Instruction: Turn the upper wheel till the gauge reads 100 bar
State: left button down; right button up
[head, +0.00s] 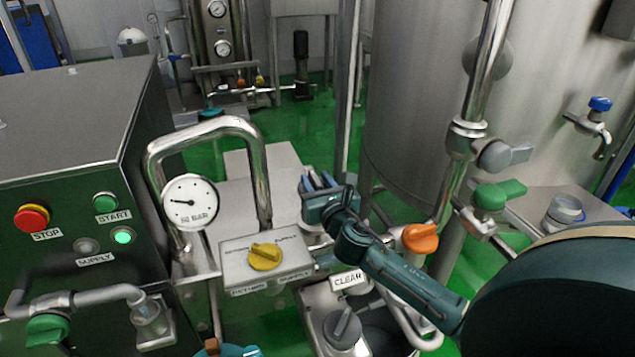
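The round white gauge (190,202) is marked BAR and stands left of centre, beside a bent steel pipe. Its dark needle points left and slightly up; the scale is too small to read. My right gripper (318,181) is in the middle, to the right of the gauge and the pipe loop. Its blue-grey fingers point up and away, look spread, and show nothing held between them. I cannot make out a wheel that is clearly the upper one; it may be hidden or out of frame.
A steel cabinet with a red STOP button (32,218) and a green START button (105,202) stands at left. A yellow selector knob (265,256) is below the pipe loop (262,170). An orange valve handle (420,238) and a large tank (415,110) are at right.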

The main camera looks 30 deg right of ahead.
jog(key=shift+c, duration=0.5)
grip_shut()
jog(key=shift+h, duration=0.3)
jog(key=shift+a+r+m+g+h+p, duration=0.15)
jog(key=shift+m+g+h+p, duration=0.35)
jog(key=shift+m+h, duration=0.6)
jog(key=m+g+h, duration=0.1)
jog(key=m+h, duration=0.1)
jog(key=h, duration=0.1)
jog(key=shift+w+a+g+h+p, duration=0.2)
jog(key=shift+g+h+p, duration=0.1)
jog(key=shift+g+p, duration=0.1)
jog(key=shift+w+a+m+g+h, duration=0.1)
jog(key=shift+a+m+g+h, duration=0.05)
jog(key=shift+m+g+h, duration=2.25)
jog(key=shift+g, duration=0.4)
